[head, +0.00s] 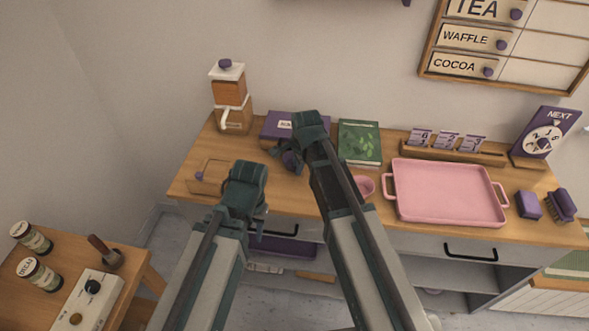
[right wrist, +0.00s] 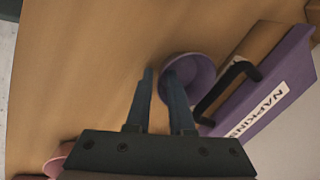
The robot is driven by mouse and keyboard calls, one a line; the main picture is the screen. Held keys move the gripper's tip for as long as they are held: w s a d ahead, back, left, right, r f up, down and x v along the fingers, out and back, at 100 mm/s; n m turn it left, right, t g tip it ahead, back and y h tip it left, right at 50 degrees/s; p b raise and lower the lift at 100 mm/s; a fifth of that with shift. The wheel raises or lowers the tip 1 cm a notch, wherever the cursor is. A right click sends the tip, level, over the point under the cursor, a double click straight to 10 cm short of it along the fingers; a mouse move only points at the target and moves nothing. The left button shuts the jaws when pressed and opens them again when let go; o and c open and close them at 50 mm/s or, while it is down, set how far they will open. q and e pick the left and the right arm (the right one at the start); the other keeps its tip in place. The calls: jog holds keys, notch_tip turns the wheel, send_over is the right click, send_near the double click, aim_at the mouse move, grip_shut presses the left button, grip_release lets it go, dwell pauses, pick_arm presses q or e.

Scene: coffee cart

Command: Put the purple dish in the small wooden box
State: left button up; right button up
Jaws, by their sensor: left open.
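The purple dish (head: 292,161) stands on the wooden counter in front of the napkin box; it also shows in the right wrist view (right wrist: 197,72). My right gripper (head: 283,151) is down at the dish, its fingers (right wrist: 158,75) straddling the near rim, one inside and one outside, with a gap visible between them. The small wooden box (head: 207,188) sits at the counter's left end, with a purple knob on its side. My left gripper (head: 257,228) is open and empty at the counter's front edge, right of the box.
The purple napkin box (head: 283,122) with a dark handle (right wrist: 228,86) stands just behind the dish. A pink cup (head: 364,187), pink tray (head: 445,193) and green book (head: 359,141) are to the right. A grinder (head: 231,98) stands behind the wooden box.

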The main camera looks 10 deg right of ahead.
jog(key=shift+f, duration=0.2)
grip_shut()
dwell(1.3)
